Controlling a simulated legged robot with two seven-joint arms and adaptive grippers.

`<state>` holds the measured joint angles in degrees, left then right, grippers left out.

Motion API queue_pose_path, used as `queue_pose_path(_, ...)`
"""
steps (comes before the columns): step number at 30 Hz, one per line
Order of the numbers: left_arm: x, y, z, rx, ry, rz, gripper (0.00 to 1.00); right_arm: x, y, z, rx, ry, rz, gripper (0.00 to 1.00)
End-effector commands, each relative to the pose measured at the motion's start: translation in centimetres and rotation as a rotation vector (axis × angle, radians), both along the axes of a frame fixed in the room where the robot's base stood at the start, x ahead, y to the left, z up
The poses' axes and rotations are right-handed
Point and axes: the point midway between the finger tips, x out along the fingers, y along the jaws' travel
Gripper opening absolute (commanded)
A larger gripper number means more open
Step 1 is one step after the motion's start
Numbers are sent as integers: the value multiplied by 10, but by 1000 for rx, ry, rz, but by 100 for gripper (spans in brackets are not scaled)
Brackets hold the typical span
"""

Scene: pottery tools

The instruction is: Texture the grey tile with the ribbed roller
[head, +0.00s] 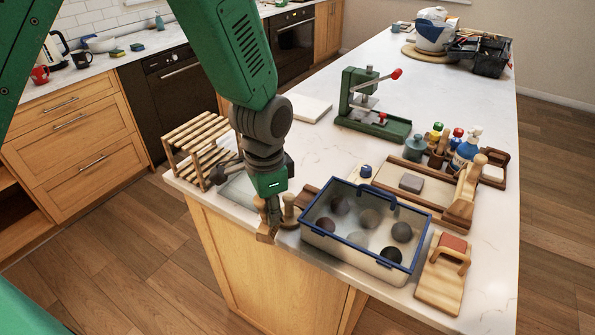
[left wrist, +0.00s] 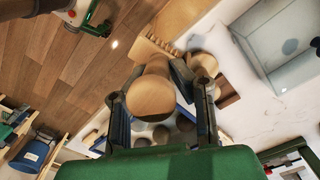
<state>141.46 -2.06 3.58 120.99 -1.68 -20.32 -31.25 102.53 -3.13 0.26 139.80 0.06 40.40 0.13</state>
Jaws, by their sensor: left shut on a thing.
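The grey tile (head: 411,183) lies on a pale board in a wooden frame (head: 458,212) on the counter, behind the blue-rimmed bin. My left gripper (head: 270,212) is over the counter's near-left edge, left of the bin. It is shut on a wooden tool (head: 266,238). In the left wrist view the fingers (left wrist: 185,85) grip the tool's rounded wooden handle (left wrist: 150,92), and a toothed, ribbed wooden edge (left wrist: 152,48) shows beyond it. I cannot tell whether this tool is the ribbed roller. The left gripper is apart from the tile. My right gripper is out of view.
The blue-rimmed bin (head: 345,255) with several dark balls stands between gripper and tile. A wooden knobbed tool (head: 290,207) stands close beside the gripper. A slatted rack (head: 192,140) is left, a green press (head: 372,115) behind. Bottles (head: 467,150) stand beyond the frame.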

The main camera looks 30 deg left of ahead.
Motion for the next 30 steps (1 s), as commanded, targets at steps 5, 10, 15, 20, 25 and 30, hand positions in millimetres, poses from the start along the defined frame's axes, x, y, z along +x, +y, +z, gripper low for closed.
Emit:
queue_pose_path(5, -22, -7, -43, 4, 5, 150, 0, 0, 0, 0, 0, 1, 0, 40)
queue_pose_path(10, -40, -15, -91, 6, 8, 323, 0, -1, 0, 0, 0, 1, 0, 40)
queue_pose_path(15, -57, -22, -140, 6, 7, 500, 0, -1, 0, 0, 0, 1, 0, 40)
queue_pose_path(20, -74, -29, -180, 7, 6, 651, 0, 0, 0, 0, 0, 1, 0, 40)
queue_pose_path(25, -69, -30, -176, -4, -7, 654, 0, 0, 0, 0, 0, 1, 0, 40)
queue_pose_path(30, -68, -29, -176, -2, -6, 651, 0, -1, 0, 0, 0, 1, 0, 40)
